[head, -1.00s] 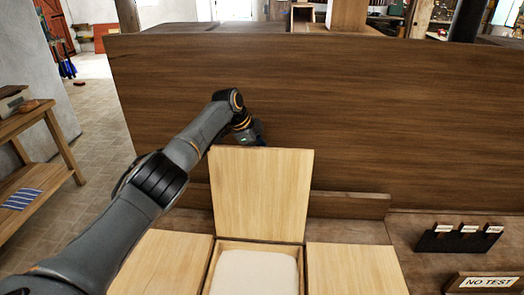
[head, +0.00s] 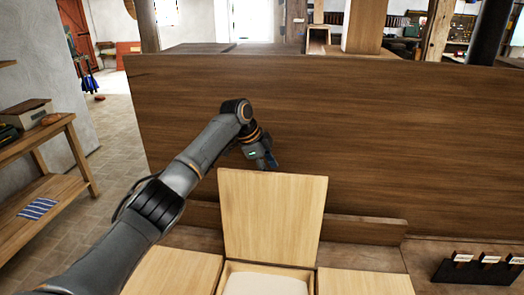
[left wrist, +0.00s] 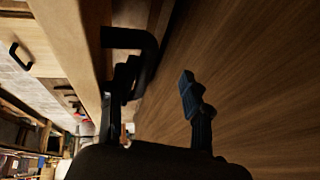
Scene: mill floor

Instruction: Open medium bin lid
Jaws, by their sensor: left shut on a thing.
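The middle bin's pale wooden lid (head: 272,218) stands upright in the head view. Its bin (head: 224,281) is open below it, with white contents (head: 268,286) partly cut off by the lower edge. My left gripper (head: 268,160) is at the lid's top edge, on its far side. In the left wrist view, the gripper (left wrist: 157,76) has one finger at a black handle (left wrist: 130,38) on the lid's face; it is shut on this handle, though the far finger looks apart from it. My right gripper is in neither view.
Pale closed lids flank the open bin at left (head: 175,272) and right (head: 362,282). A tall dark wooden panel (head: 400,140) rises close behind the lid. A small black rack (head: 480,268) is at right. A wooden side table (head: 45,165) stands at left.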

